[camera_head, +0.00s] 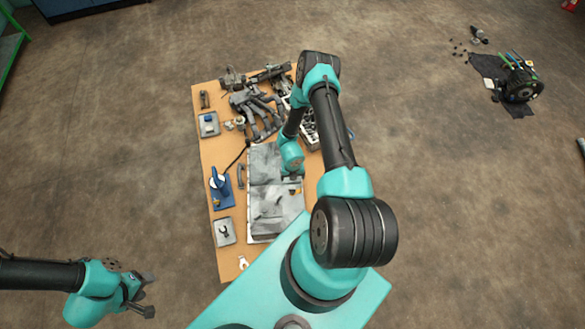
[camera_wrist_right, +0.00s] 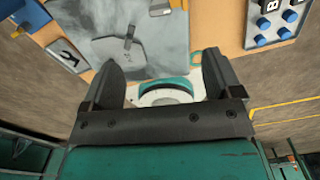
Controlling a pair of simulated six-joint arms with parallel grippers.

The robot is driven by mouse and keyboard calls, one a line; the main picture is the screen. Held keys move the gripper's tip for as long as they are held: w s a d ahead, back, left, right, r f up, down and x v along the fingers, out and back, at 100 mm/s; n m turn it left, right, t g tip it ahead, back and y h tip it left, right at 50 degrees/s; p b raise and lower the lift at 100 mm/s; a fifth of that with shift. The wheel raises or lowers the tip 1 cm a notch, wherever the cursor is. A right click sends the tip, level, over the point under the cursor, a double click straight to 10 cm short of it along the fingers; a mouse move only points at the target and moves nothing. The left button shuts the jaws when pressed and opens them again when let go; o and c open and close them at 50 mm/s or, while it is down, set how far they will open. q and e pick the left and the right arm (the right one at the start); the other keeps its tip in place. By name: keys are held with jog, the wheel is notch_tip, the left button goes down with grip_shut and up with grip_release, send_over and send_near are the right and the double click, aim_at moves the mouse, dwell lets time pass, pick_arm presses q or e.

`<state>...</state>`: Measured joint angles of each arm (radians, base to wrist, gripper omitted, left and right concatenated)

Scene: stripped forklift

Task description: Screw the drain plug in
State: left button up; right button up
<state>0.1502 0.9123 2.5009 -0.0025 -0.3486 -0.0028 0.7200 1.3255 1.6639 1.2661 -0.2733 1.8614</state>
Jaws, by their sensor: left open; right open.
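I cannot pick out the drain plug for certain. A grey, scuffed metal block (camera_head: 265,160) lies along the middle of the table, and a small yellowish part (camera_head: 295,190) shows on it close to my right gripper. In the right wrist view the grey metal surface (camera_wrist_right: 175,40) has a flat raised plate (camera_wrist_right: 118,50) with a small dark upright piece (camera_wrist_right: 129,36). My right gripper (camera_wrist_right: 165,72) is open over this area, with nothing clearly held between its fingers. My left gripper (camera_head: 150,295) is open and empty, off the table at the lower left.
The wooden table (camera_head: 206,160) carries a blue stand (camera_head: 221,188), a tray with a wrench-like tool (camera_head: 224,232), a tray with a blue item (camera_head: 208,124) and dark machine parts (camera_head: 255,105) at the back. Open floor surrounds it. More parts (camera_head: 518,82) lie on the floor at upper right.

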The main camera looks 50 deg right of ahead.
notch_tip(320, 180, up, 7)
send_over(293, 189)
jog(key=shift+w+r, duration=0.15)
jog(key=shift+w, duration=0.05)
jog(key=shift+c, duration=0.8)
notch_tip(293, 189, down, 5)
jog(key=shift+f, duration=0.1)
jog(key=c, duration=0.5)
jog(key=shift+f, duration=0.15)
notch_tip(293, 189, down, 17)
jog(key=shift+f, duration=0.1)
